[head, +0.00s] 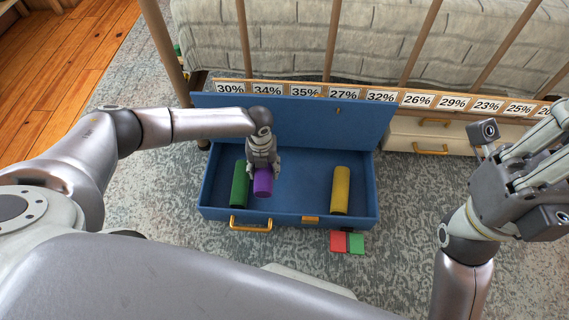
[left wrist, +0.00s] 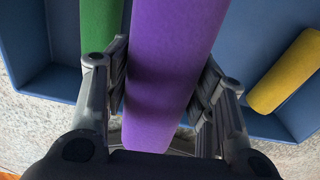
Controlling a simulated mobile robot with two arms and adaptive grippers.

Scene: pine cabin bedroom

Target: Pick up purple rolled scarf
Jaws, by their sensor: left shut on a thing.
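The purple rolled scarf (head: 263,184) is in my left gripper (head: 263,172), over the left part of an open blue box (head: 300,185). In the left wrist view the scarf (left wrist: 172,70) runs between the two fingers of my left gripper (left wrist: 165,100), which are shut on it. Whether the scarf still touches the box floor I cannot tell. My right gripper (head: 530,175) is raised at the right, empty and away from the box, with its fingers apart.
A green roll (head: 239,185) lies in the box close left of the scarf, and a yellow roll (head: 340,190) lies toward its right side. Red (head: 338,242) and green (head: 356,243) squares lie on the rug in front. A railing with percentage labels (head: 340,94) and a bed stand behind.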

